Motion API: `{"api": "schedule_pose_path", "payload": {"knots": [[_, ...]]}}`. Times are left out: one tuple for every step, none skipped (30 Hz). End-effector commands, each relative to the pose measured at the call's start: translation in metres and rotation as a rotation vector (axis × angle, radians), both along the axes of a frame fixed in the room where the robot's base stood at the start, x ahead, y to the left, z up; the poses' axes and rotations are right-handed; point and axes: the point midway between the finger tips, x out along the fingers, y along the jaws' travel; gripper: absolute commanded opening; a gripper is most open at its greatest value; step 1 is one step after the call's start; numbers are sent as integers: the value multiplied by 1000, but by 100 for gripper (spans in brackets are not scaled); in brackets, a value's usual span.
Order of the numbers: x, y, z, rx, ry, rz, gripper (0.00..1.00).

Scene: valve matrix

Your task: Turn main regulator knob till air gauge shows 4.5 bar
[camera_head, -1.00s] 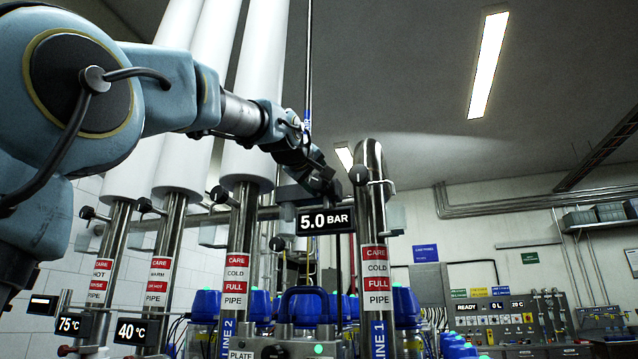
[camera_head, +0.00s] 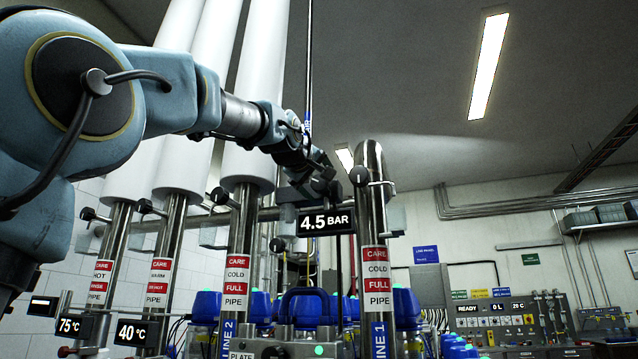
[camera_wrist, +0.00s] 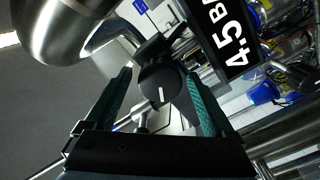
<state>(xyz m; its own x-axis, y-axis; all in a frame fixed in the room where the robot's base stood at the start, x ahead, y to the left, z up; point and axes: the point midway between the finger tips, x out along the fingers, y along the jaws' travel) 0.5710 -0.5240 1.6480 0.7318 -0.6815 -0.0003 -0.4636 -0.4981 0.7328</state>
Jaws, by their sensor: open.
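The air gauge (camera_head: 325,221) is a black display above the machine and reads 4.5 BAR. It also shows at the upper right of the wrist view (camera_wrist: 228,35). The main regulator knob (camera_wrist: 161,87) is dark and round with a white mark, above the display. My gripper (camera_wrist: 160,90) is open, with one green-grey finger on each side of the knob. Gaps show between the fingers and the knob's face; whether a finger touches its side is unclear. In the head view my gripper (camera_head: 318,180) is just above the display and small.
More pipes (camera_head: 240,240) stand left. Blue-topped units (camera_head: 305,305) are below.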

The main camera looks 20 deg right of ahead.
Motion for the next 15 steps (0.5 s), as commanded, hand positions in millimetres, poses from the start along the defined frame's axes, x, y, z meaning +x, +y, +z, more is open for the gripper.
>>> {"api": "schedule_pose_path", "payload": {"knots": [[0,0,0,0,0,0,88],[0,0,0,0,0,0,88],[-1,1,0,0,-1,-1,88],[-2,2,0,-1,-1,0,88],[-4,4,-1,-1,-1,0,88],[-7,6,-1,-1,-1,0,88],[-10,9,-1,-1,-2,1,88],[-14,13,-1,-2,-2,0,88],[-18,17,-2,-3,-1,0,88],[-23,21,-3,-4,-2,0,88],[-28,25,-2,-3,-3,0,88],[-33,31,-3,-1,-3,0,88],[-38,35,-3,-2,-4,0,88],[-43,40,-3,-3,-3,0,88],[-48,45,-3,-3,-3,0,88]]}}
